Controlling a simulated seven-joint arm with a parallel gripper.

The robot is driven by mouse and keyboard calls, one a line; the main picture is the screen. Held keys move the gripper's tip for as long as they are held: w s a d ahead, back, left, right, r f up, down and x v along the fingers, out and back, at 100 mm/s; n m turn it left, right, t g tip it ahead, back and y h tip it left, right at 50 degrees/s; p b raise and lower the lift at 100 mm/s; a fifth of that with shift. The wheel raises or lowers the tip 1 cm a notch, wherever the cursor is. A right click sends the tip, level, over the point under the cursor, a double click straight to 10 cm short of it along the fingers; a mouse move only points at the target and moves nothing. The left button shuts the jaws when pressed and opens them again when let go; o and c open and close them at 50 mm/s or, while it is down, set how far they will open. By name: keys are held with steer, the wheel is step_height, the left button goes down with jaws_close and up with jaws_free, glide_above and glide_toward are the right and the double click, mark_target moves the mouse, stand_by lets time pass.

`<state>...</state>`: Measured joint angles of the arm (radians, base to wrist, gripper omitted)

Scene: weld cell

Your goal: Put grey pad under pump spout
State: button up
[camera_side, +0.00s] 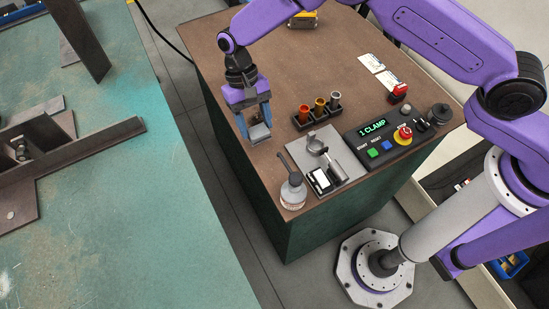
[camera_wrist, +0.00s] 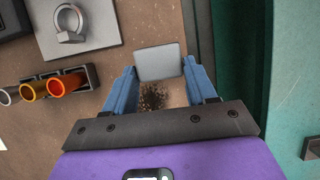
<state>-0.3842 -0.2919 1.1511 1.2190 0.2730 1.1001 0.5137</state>
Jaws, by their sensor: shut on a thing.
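The grey pad (camera_side: 260,133) is a small flat square. My gripper (camera_side: 254,124) is shut on it above the left part of the brown bench top. In the wrist view, the pad (camera_wrist: 160,62) sits between the blue fingertips (camera_wrist: 160,75). The bottle is not clear in the wrist view.
A dark speckled patch (camera_wrist: 153,97) marks the bench under my gripper. A metal plate with a ring fixture (camera_side: 316,145) lies right of the bottle. A rack of coloured cups (camera_side: 318,108) and a control box (camera_side: 388,134) stand beyond. Bench edges lie close by.

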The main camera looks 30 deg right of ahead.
steer(key=s, duration=0.9)
steer(key=shift+s, duration=0.2)
steer(key=shift+s+d+f, duration=0.1)
steer(key=shift+s+f, duration=0.1)
steer(key=shift+f, duration=1.55)
steer(key=shift+f, duration=0.1)
steer(key=o, duration=1.1)
